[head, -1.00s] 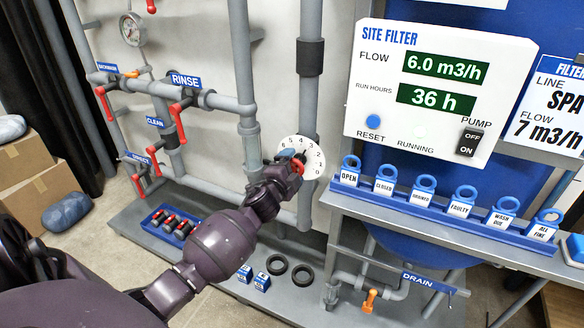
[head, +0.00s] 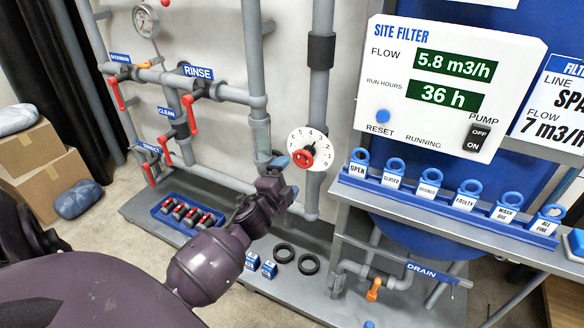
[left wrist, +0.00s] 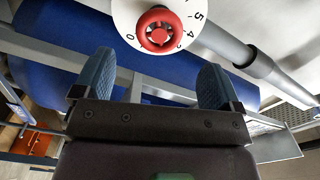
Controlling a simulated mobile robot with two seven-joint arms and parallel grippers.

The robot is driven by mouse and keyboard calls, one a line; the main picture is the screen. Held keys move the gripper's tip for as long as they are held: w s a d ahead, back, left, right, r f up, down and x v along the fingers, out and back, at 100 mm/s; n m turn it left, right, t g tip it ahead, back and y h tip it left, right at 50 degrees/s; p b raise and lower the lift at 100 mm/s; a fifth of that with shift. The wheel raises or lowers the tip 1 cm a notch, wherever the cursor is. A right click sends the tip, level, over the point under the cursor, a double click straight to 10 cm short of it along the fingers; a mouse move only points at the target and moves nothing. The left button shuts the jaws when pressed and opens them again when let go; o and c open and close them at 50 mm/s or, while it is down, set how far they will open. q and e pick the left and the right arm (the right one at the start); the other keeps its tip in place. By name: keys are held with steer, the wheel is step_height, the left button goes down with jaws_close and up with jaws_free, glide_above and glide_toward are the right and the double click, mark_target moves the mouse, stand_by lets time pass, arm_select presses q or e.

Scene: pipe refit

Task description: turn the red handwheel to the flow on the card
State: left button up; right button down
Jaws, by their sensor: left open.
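The red handwheel (head: 303,157) sits at the middle of a white numbered dial (head: 322,146) on a grey pipe. In the left wrist view the red handwheel (left wrist: 158,31) is beyond the fingertips, near the top. My left gripper (head: 280,163) is just left of the handwheel. Its two blue-padded fingers stand apart with nothing between them in the left wrist view (left wrist: 154,82). The site filter panel (head: 452,122) reads a flow of 5.8 m3/h. The card (head: 553,112) at the right edge, partly cut off, says flow 7 m3/h. My right gripper is not seen.
Red-handled valves (head: 191,115) are on the pipes at left. A blue tray (head: 157,216) of parts and two black rings (head: 284,253) lie on the grey base. A blue rack (head: 446,207) of labelled tags stands below the panel. Cardboard boxes (head: 45,180) are far left.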

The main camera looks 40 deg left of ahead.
arm_select(q)
steer(key=shift+v, duration=0.8)
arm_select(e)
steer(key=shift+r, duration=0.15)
arm_select(q)
steer(key=s+d+f+n+g+h+p, duration=0.1)
steer(key=s+d+f+n+g+p, duration=0.1)
steer(key=s, duration=0.7)
steer(key=s+d+f+n+g+h+p, duration=0.1)
steer(key=s+d+f+n+g+p, duration=0.1)
steer(key=s+d+f+n, duration=0.2)
steer(key=s+d+f+n+g+h+p, duration=0.2)
steer(key=s+d, duration=0.6)
steer(key=s, duration=0.7)
steer(key=f+n, duration=0.1)
steer(key=n, duration=0.1)
steer(key=shift+d+n+g, duration=0.25)
steer(key=shift+n+g, duration=0.05)
steer(key=shift+n, duration=0.1)
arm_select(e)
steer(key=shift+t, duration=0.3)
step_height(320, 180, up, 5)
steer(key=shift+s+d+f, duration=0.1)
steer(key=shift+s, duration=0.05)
